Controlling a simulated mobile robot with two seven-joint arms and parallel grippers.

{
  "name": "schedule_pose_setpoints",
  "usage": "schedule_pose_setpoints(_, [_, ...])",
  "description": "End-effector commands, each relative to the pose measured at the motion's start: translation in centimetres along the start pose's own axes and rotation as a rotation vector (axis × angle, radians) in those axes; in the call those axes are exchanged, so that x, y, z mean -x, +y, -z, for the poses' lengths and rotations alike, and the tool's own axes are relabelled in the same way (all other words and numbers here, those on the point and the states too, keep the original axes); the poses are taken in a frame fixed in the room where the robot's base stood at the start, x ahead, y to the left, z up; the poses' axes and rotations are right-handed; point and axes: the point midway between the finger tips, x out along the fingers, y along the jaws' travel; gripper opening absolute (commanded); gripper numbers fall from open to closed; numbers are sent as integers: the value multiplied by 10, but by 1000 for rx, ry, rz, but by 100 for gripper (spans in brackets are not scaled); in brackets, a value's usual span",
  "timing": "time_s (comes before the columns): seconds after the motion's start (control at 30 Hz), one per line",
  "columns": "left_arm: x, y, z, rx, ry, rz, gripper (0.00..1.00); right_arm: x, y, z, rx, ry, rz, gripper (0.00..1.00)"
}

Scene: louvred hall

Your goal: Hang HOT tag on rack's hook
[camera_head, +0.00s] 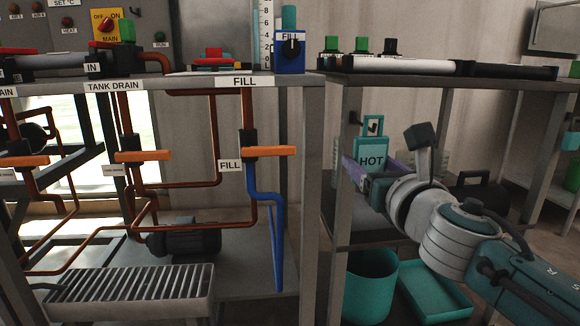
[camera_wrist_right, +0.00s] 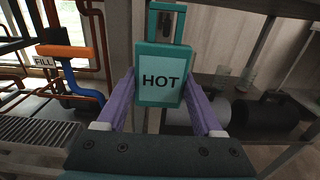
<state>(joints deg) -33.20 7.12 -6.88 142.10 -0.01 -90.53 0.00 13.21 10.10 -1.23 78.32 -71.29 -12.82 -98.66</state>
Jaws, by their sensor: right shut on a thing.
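The HOT tag (camera_head: 371,160) is a teal plate with a pale face, black lettering and a square loop on top. It is upright beside the post of the right-hand rack (camera_head: 340,130). My right gripper (camera_wrist_right: 160,100) is shut on the tag, with a purple finger at each side edge. A small dark hook (camera_head: 373,127) shows inside the tag's loop in the head view. I cannot tell whether the loop is around the hook or in front of it. The loop (camera_wrist_right: 179,25) also shows at the top of the wrist view. My left gripper is not in view.
A teal bin (camera_head: 372,285) and a teal tray (camera_head: 433,290) are below. Left of the rack is a pipe bench with an orange FILL valve handle (camera_head: 270,151).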

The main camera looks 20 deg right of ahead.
Motion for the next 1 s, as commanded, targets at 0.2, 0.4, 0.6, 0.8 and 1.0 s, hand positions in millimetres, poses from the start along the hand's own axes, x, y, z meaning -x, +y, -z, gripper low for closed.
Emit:
schedule_pose_setpoints(0.2, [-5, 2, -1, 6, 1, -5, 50, -12, -1, 0, 1, -1, 1, 0])
schedule_pose_setpoints(0.4, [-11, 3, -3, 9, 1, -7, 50, -24, 0, 1, 2, -1, 0, 0])
schedule_pose_setpoints(0.6, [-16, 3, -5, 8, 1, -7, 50, -34, 0, 0, 2, -2, 0, 0])
schedule_pose_setpoints(0.8, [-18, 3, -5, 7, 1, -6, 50, -40, -1, -1, 1, -1, 1, 0])
schedule_pose_setpoints(1.0, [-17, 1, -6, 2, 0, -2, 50, -40, -1, -1, 1, 0, 1, 0])
